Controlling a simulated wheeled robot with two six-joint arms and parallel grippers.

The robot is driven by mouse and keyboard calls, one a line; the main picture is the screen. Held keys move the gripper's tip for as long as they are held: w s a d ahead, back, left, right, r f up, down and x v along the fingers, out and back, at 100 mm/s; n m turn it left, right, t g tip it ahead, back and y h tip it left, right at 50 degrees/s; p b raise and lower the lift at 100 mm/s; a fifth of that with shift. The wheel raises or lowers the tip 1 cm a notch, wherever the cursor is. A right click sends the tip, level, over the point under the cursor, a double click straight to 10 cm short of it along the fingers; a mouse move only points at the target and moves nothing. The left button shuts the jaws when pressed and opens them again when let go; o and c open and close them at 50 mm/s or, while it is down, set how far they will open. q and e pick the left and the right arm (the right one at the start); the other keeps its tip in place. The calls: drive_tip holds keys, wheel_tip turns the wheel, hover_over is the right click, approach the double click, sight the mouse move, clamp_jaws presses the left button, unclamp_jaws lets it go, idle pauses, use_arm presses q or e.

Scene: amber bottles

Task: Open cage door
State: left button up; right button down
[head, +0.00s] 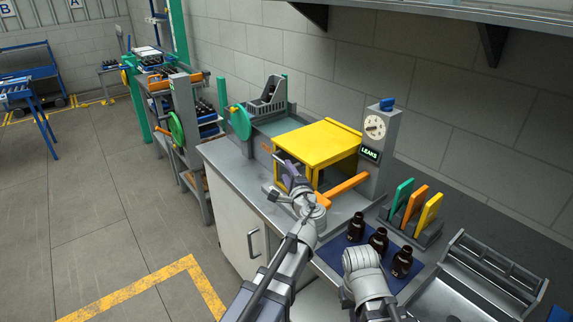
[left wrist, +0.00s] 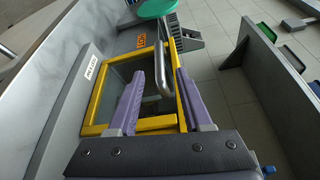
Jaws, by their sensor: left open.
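The yellow cage (head: 318,143) stands on the grey bench in the head view. In the left wrist view its yellow-framed door (left wrist: 92,105) has a clear pane and looks shut. A silver bar handle (left wrist: 160,66) stands out from the door. My left gripper (head: 287,170) is at the cage front. In the left wrist view its two purple fingers (left wrist: 160,92) are open, one on each side of the handle's line. I cannot tell whether they touch the handle. My right arm shows at the bottom of the head view, but its gripper fingers are hidden.
An orange lever (head: 345,189) and a grey post with a dial (head: 375,127) stand right of the cage. Brown bottles (head: 378,240) stand on a blue mat near my right arm. Colored plates (head: 415,205) and a grey tray (head: 480,278) are further right. Floor at left is clear.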

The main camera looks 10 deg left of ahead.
sight(281, 160)
use_arm(q)
drive_tip(key=x, duration=0.8)
drive_tip(key=shift+b, duration=0.3)
drive_tip(key=shift+s, duration=0.1)
clamp_jaws()
idle(1.0)
